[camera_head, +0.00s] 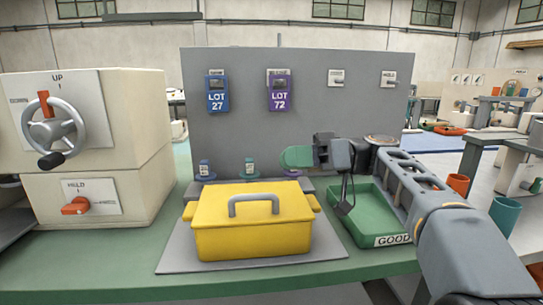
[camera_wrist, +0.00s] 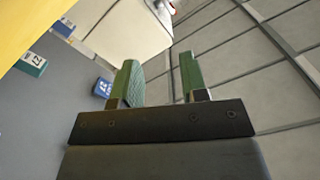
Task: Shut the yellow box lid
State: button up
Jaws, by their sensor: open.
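The yellow box (camera_head: 253,238) stands on a grey mat on the green bench in the head view. Its yellow lid (camera_head: 236,194), with a grey loop handle, appears to lie flat on the box; I cannot tell whether it is latched. My gripper (camera_head: 290,156) is above and behind the box's right half, apart from the handle, with green fingertips pointing left. In the wrist view my gripper (camera_wrist: 163,80) has its two green fingers apart with nothing between them. A yellow surface (camera_wrist: 22,25), probably the box, fills the upper left corner there.
A green tray (camera_head: 366,226) marked GOOD sits right of the box, under my arm. A grey panel (camera_head: 240,125) with LOT 27 and LOT 72 tags stands behind. A cream machine (camera_head: 95,150) with a handwheel stands left. Small labelled items (camera_head: 250,168) stand behind the box.

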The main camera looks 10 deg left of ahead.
jog(key=p+v, duration=0.1)
jog(key=v, duration=0.7)
jog(key=shift+d+p, duration=0.3)
jog(key=shift+d, duration=0.05)
jog(key=s+d+f+m+t+h+p, duration=0.1)
jog(key=s+d+m+t+h+p, duration=0.7)
jog(key=p, duration=2.1)
jog(key=shift+s+d+f+m+t+h, duration=0.35)
jog(key=shift+s+d+m+h, duration=1.65)
jog(key=shift+s+m+h, duration=2.15)
jog(key=shift+w+a+r+n+h, duration=0.15)
jog(key=shift+w+n+h, duration=0.15)
jog(key=shift+w, duration=0.35)
